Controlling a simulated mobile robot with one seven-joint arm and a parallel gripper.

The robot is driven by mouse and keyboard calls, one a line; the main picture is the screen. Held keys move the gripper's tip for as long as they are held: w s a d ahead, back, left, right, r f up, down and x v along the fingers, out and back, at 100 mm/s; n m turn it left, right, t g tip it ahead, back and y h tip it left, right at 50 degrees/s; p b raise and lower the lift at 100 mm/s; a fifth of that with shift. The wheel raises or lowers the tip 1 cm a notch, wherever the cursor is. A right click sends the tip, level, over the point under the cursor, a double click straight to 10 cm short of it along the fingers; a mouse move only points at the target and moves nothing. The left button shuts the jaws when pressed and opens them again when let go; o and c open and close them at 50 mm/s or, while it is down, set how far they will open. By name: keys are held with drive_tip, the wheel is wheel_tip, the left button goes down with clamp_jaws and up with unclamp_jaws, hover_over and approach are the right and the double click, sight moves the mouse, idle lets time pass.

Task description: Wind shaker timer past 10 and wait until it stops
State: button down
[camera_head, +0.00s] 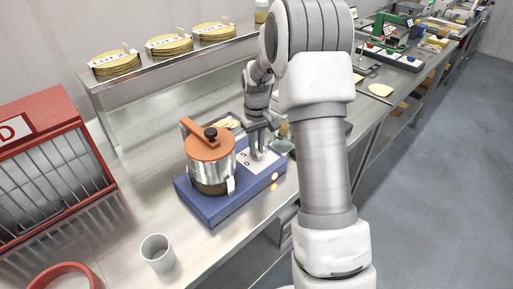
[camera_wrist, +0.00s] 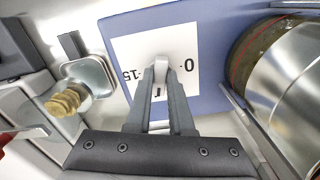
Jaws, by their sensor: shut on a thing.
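The shaker has a blue base (camera_head: 225,204) on the steel bench, carrying a metal pot (camera_head: 209,172) with an orange lid and a black knob on top. Beside the pot is a white timer plate (camera_head: 244,166) with dark marks; in the wrist view the timer plate (camera_wrist: 136,48) shows a 0 at the right and a 15 at the left. My gripper (camera_head: 258,153) points down over the plate. In the wrist view my gripper (camera_wrist: 161,72) is shut on the pale timer knob (camera_wrist: 160,68). The fingers hide part of the scale, so the exact setting cannot be read.
A small lamp (camera_head: 275,177) on the base's front glows orange. A red rack (camera_head: 40,145) stands at the left, and a grey cup (camera_head: 157,252) at the front. Chip stacks (camera_head: 168,45) sit on the shelf behind.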

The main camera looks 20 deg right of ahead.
drive_tip(key=m, duration=0.6)
drive_tip(key=m+p, duration=0.1)
drive_tip(key=m, duration=0.5)
drive_tip(key=shift+m, duration=0.3)
idle(0.4)
